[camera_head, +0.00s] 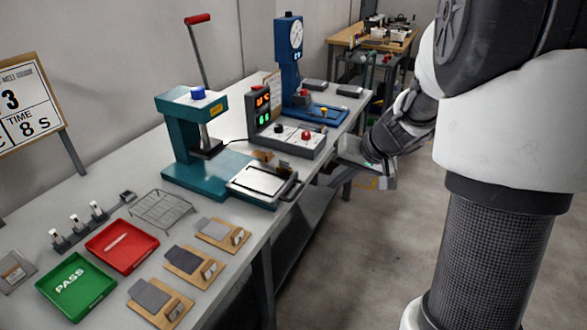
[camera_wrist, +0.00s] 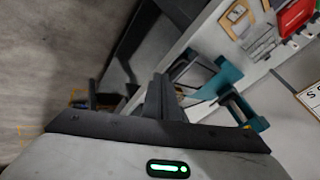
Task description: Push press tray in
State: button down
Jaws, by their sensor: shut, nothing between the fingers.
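The teal press (camera_head: 195,135) stands on the bench, with a blue knob on top and a lever with a red handle behind it. Its press tray (camera_head: 258,181) is a pale plate in a dark frame with a handle at the front. The tray sits out from under the press head, toward the bench's front edge. My gripper (camera_head: 322,180) is shut and empty, off the front edge to the right of the tray and apart from it. In the wrist view, my shut fingers (camera_wrist: 158,88) point toward the teal press (camera_wrist: 228,78); the tray's contact area is partly hidden.
A control box (camera_head: 290,138) with buttons and a blue press (camera_head: 290,70) stand farther along the bench. A green tray (camera_head: 77,288), a red tray (camera_head: 122,246), a wire rack (camera_head: 160,208) and wooden boards (camera_head: 160,303) lie nearer. The floor right of the bench is clear.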

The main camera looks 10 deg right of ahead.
aim_at(245, 180)
jog(key=a+r+b+x, duration=0.1)
jog(key=a+x, duration=0.1)
jog(key=x, duration=1)
jog(key=shift+a, duration=0.5)
jog(key=shift+w+a+f, duration=0.1)
jog(key=shift+w, duration=0.05)
jog(key=w+a+p, duration=0.1)
jog(key=w+a, duration=0.2)
jog(key=a, duration=0.1)
jog(key=w+a+p, duration=0.1)
jog(key=w+a, duration=0.2)
jog(key=a, duration=0.2)
jog(key=w+a+p, duration=0.1)
jog(key=w+a, duration=0.2)
jog(key=a, duration=0.1)
jog(key=shift+w+a, duration=0.35)
jog(key=shift+w, duration=0.05)
jog(key=shift+w+a, duration=0.15)
jog(key=shift+a, duration=0.1)
jog(key=shift+w+r, duration=0.1)
jog(key=shift+r, duration=0.1)
